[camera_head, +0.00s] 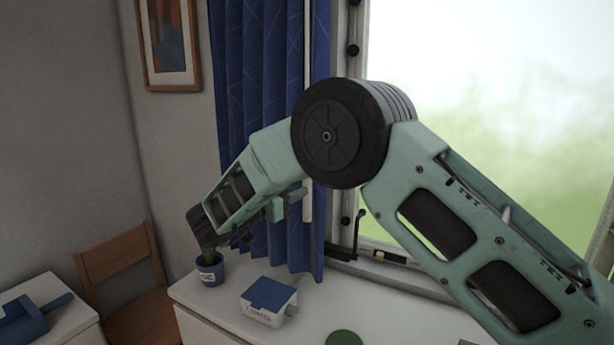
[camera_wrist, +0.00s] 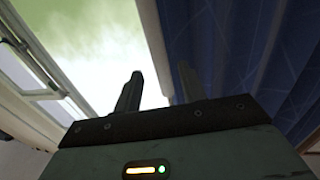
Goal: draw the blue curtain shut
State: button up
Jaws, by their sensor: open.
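The blue curtain (camera_head: 262,60) hangs in folds bunched at the left side of the window (camera_head: 490,110), whose visible glass is uncovered. A thin white rod (camera_head: 308,90) hangs upright along the curtain's right edge. My gripper (camera_head: 299,195) is open beside the rod's lower part; my forearm hides some of the curtain behind it. In the wrist view my two fingers (camera_wrist: 160,88) stand apart, with a pale strip, seemingly the rod, running up between them. Contact cannot be told. The curtain (camera_wrist: 245,50) fills the right of that view.
Below my gripper, a white cabinet top (camera_head: 225,312) holds a small potted plant (camera_head: 210,272), a white box with a blue lid (camera_head: 265,308) and a green round thing (camera_head: 343,338). A wooden chair (camera_head: 122,255) stands at left. A framed picture (camera_head: 170,45) hangs on the wall.

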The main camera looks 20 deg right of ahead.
jog(key=p+x, duration=0.2)
jog(key=x, duration=0.4)
jog(key=shift+d, duration=0.1)
jog(key=shift+w, duration=0.1)
grip_shut()
